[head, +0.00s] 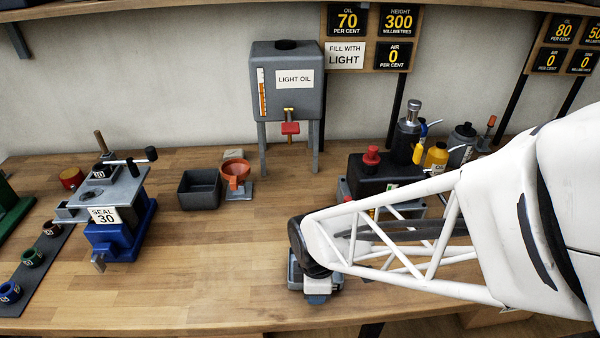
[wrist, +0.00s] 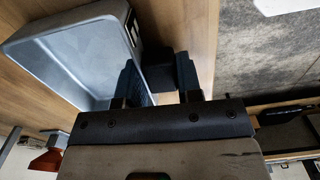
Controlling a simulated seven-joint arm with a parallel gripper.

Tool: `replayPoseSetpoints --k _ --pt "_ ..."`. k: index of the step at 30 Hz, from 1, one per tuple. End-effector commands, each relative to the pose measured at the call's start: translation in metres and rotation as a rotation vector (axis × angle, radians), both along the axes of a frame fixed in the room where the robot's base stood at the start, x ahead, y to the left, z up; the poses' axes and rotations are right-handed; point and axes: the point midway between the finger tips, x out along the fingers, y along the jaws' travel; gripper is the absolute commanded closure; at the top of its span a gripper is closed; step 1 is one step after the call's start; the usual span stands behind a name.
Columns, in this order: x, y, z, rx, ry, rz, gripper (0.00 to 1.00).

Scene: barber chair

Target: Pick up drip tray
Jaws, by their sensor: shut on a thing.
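The drip tray (wrist: 75,55) is a shallow grey metal tray with rounded corners, at the upper left of the wrist view. A dark block (wrist: 157,72) at its near side sits between the fingers of my gripper (wrist: 160,88). My gripper is shut on the tray at this side. In the head view my gripper (head: 316,296) is low over the bench's front part, and my arm and wrist hide most of the tray. Whether the tray rests on the bench or is slightly raised, I cannot tell.
A dark open box (head: 200,188) and an orange funnel (head: 236,168) stand at the middle back. A light oil tank (head: 270,75) stands behind them. A blue-based seal fixture (head: 120,225) is at left. Bottles (head: 437,157) stand behind my arm. The bench front between fixture and gripper is clear.

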Motion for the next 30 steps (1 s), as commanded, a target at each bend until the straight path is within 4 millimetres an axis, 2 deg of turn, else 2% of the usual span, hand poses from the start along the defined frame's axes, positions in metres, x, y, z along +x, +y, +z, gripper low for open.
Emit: replayPoseSetpoints --k 1,3,16,20,25,30 --pt "0.000 0.000 0.000 0.000 0.000 0.000 0.89" --pt "0.000 0.000 0.000 0.000 -0.001 0.000 0.97" --pt "0.000 0.000 0.006 0.001 -0.002 0.000 0.97" --pt "0.001 0.000 0.016 0.001 -0.002 0.000 0.97" --pt "0.001 0.000 0.038 0.002 -0.004 0.000 0.97" --pt "-0.022 -0.007 0.038 0.001 -0.002 0.000 0.97"
